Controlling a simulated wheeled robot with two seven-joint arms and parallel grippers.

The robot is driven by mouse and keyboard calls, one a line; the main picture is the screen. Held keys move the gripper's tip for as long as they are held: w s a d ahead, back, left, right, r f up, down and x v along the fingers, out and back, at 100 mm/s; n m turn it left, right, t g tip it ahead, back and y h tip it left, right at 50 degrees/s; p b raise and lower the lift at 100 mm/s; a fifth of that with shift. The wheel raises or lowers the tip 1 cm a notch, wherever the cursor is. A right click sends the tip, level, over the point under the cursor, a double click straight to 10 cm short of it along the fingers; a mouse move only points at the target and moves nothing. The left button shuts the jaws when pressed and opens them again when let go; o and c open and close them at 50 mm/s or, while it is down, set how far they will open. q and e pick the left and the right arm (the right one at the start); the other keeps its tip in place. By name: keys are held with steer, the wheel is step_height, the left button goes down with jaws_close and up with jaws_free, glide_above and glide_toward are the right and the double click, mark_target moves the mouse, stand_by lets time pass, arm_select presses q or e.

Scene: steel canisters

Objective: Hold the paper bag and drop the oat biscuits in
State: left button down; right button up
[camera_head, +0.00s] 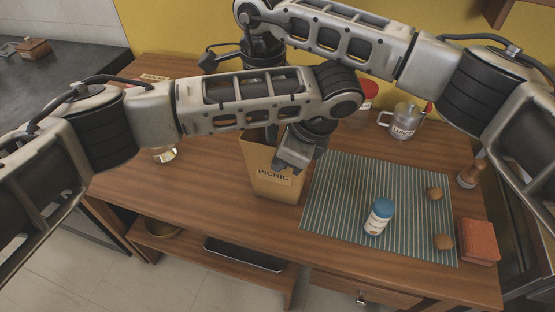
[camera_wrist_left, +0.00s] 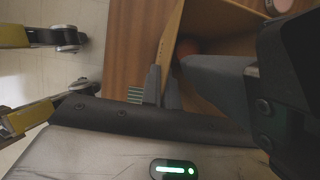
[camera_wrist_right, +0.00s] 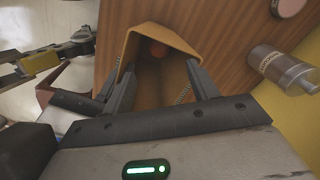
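The tan paper bag (camera_head: 262,185), marked PICNIC, stands open and upright on the wooden table. My left gripper (camera_head: 284,164) is at the bag's right rim; in the left wrist view its fingers (camera_wrist_left: 165,78) are closed on the bag's wall. My right gripper (camera_wrist_right: 160,72) is open over the bag's mouth, with nothing between its fingers; in the head view its fingers are hidden behind my left arm. A round brown biscuit (camera_wrist_right: 158,48) shows inside the bag. Two oat biscuits (camera_head: 434,193) (camera_head: 443,242) lie on the striped mat's right side.
A blue-capped bottle (camera_head: 379,217) stands on the striped mat (camera_head: 335,190).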

arm_select(q)
steer(key=shift+w+r, duration=0.2)
steer(key=shift+r, duration=0.05)
arm_select(e)
steer(key=shift+s+f, duration=0.2)
steer(key=shift+f, duration=0.3)
arm_select(q)
steer(key=shift+f, duration=0.15)
steer(key=shift+s, duration=0.1)
arm_select(e)
step_height(320, 180, up, 9)
steer(key=shift+w, duration=0.15)
arm_select(q)
steer(key=c, duration=1.6)
jaws_free()
